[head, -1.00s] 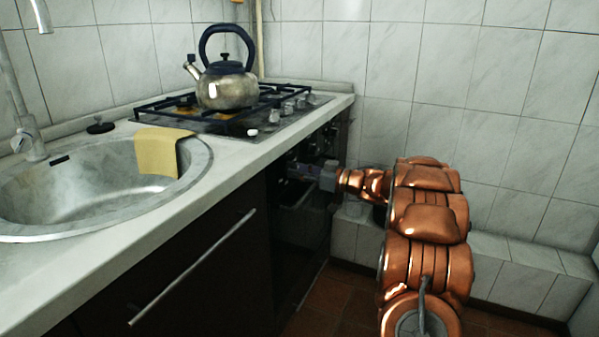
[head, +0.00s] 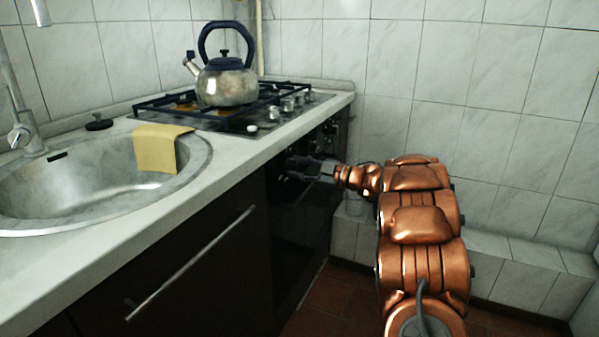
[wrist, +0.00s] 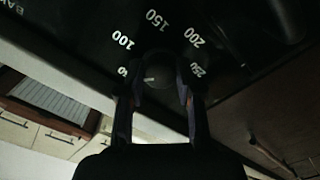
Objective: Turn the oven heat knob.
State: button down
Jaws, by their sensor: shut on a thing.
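The oven heat knob (wrist: 155,75) is a dark round knob on the black control panel, ringed by white numbers from about 50 to 250. In the wrist view, my gripper (wrist: 160,92) has its two fingers on either side of the knob, shut on it. A pale mark shows on the knob, toward its left side. In the head view, my gripper (head: 300,168) reaches the front of the oven (head: 305,220) from the right. The knob itself is hidden there by the gripper and shadow.
A steel kettle (head: 227,84) stands on the gas hob (head: 215,124) above the oven, with small hob knobs along its right edge. A sink (head: 85,190) with a yellow cloth (head: 156,152) is at left. The tiled wall (head: 470,110) bounds the right side.

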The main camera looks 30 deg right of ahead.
jog(key=n+b, duration=0.3)
jog(key=n, duration=0.1)
jog(key=shift+f, duration=0.15)
jog(key=shift+n+b, duration=1)
jog(key=shift+n, duration=0.7)
jog(key=c, duration=0.8)
grip_release()
jog(key=shift+r, duration=0.2)
jog(key=shift+o, duration=0.2)
jog(key=shift+s, duration=0.1)
jog(key=v, duration=1.1)
jog(key=shift+s+d, duration=0.25)
jog(key=shift+s, duration=0.1)
